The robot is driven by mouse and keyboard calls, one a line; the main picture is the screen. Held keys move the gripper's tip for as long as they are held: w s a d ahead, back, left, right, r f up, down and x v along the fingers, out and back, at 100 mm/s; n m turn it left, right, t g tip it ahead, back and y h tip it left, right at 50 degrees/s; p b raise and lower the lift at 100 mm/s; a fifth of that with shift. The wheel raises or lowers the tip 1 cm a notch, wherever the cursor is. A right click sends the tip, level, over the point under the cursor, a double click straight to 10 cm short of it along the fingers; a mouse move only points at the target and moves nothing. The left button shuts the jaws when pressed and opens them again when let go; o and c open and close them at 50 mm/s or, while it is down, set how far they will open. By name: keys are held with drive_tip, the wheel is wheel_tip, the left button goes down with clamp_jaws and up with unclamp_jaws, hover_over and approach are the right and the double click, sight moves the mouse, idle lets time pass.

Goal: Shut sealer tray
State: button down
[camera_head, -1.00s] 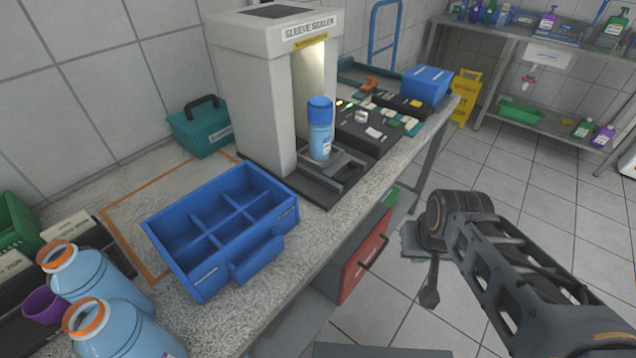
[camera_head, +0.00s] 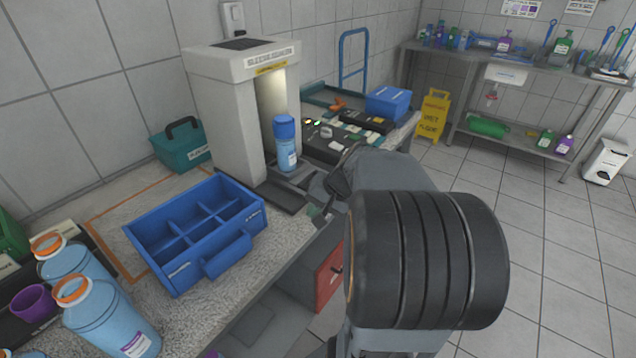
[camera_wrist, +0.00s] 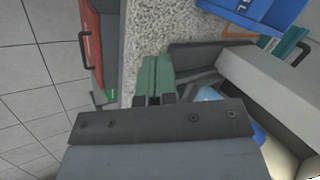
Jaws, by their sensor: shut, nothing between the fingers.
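The white sleeve sealer (camera_head: 225,110) stands on the bench with a lit opening. Its dark grey tray (camera_head: 305,174) sticks out at the front, with a blue-capped light blue bottle (camera_head: 286,150) upright on it. My gripper (camera_head: 318,214) is at the bench edge, just in front of the sealer's base, partly hidden by my arm. In the wrist view my gripper (camera_wrist: 155,72) shows green finger pads together, with nothing between them. The dark tray parts (camera_wrist: 205,55) lie right beside the fingers there; I cannot tell whether they touch. The bottle (camera_wrist: 207,94) is mostly hidden behind my gripper body.
A blue divided caddy (camera_head: 195,235) stands left of the sealer at the bench edge. Blue bottles with orange collars (camera_head: 105,310) stand at the near left. A dark control panel (camera_head: 345,138) and a blue box (camera_head: 388,102) lie behind. A red drawer front (camera_head: 329,275) is under the bench.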

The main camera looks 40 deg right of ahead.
drive_tip(key=d+r+m+t, duration=0.2)
drive_tip(key=d+m+t, duration=0.25)
drive_tip(key=d, duration=0.95)
drive_tip(key=shift+m+h, duration=0.4)
drive_tip(key=shift+m, duration=0.05)
drive_tip(key=x, duration=0.8)
drive_tip(key=w+r+p+x, duration=0.1)
drive_tip(key=x, duration=0.3)
drive_tip(key=shift+d, duration=0.15)
drive_tip(key=shift+w+a+f, duration=0.25)
drive_tip(key=shift+w, duration=0.45)
